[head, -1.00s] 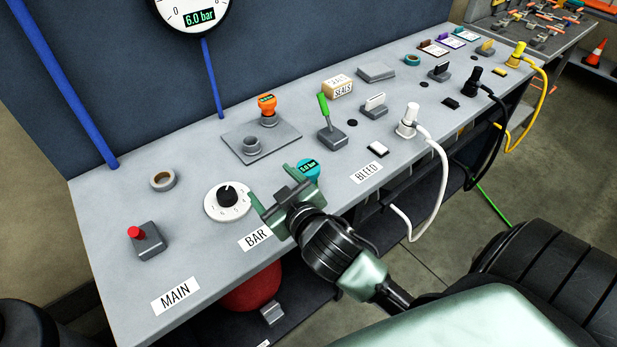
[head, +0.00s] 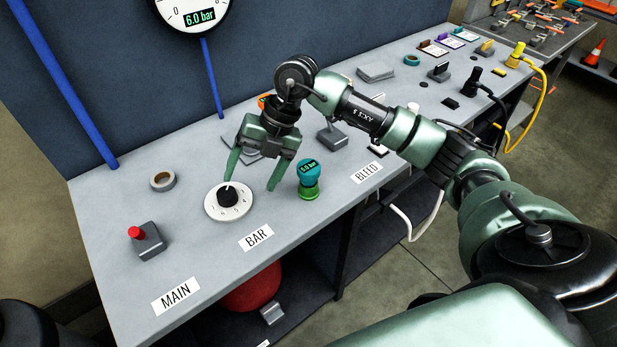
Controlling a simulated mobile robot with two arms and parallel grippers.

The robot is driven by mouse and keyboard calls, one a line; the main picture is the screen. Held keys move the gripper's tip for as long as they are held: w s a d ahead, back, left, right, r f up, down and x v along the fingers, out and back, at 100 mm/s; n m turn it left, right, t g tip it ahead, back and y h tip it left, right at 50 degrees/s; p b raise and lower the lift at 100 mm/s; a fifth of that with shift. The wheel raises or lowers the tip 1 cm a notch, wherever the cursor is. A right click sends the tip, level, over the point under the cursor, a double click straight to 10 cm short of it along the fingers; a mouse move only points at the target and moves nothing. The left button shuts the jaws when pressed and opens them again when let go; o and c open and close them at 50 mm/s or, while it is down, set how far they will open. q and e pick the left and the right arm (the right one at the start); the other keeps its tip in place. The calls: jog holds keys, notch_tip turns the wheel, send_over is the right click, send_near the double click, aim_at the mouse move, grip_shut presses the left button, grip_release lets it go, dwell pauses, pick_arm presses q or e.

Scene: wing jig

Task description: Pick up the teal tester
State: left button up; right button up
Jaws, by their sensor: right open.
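The teal tester (head: 309,169) stands upright on the bench near its front edge, left of the BLEED label. It has a teal head with a small lit display and sits on a green lower part (head: 309,191). My right gripper (head: 252,184) is open and empty, fingers pointing down. It is left of the tester, between it and the white dial, and its right finger is close to the tester with a gap showing. My left gripper is not in view.
A white dial with a black knob (head: 228,196) is just left of the gripper. Bare bench lies in front.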

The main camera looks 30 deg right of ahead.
aim_at(309, 166)
jog(key=d+m+h, duration=0.1)
jog(key=d, duration=0.3)
jog(key=d+r+m+h, duration=0.1)
jog(key=d+h, duration=0.1)
jog(key=d, duration=0.3)
jog(key=d+r+m+g+h, duration=0.1)
jog(key=d+h, duration=0.1)
jog(key=d, duration=0.3)
jog(key=shift+s+d, duration=0.15)
jog(key=shift+s, duration=0.1)
jog(key=f+p, duration=0.1)
jog(key=f, duration=0.1)
jog(key=f+p, duration=0.1)
jog(key=f, duration=0.1)
jog(key=f+p, duration=0.1)
jog(key=f, duration=0.2)
jog(key=shift+a, duration=0.25)
jog(key=shift+f, duration=0.25)
jog(key=c, duration=1.4)
jog(key=shift+r, duration=0.15)
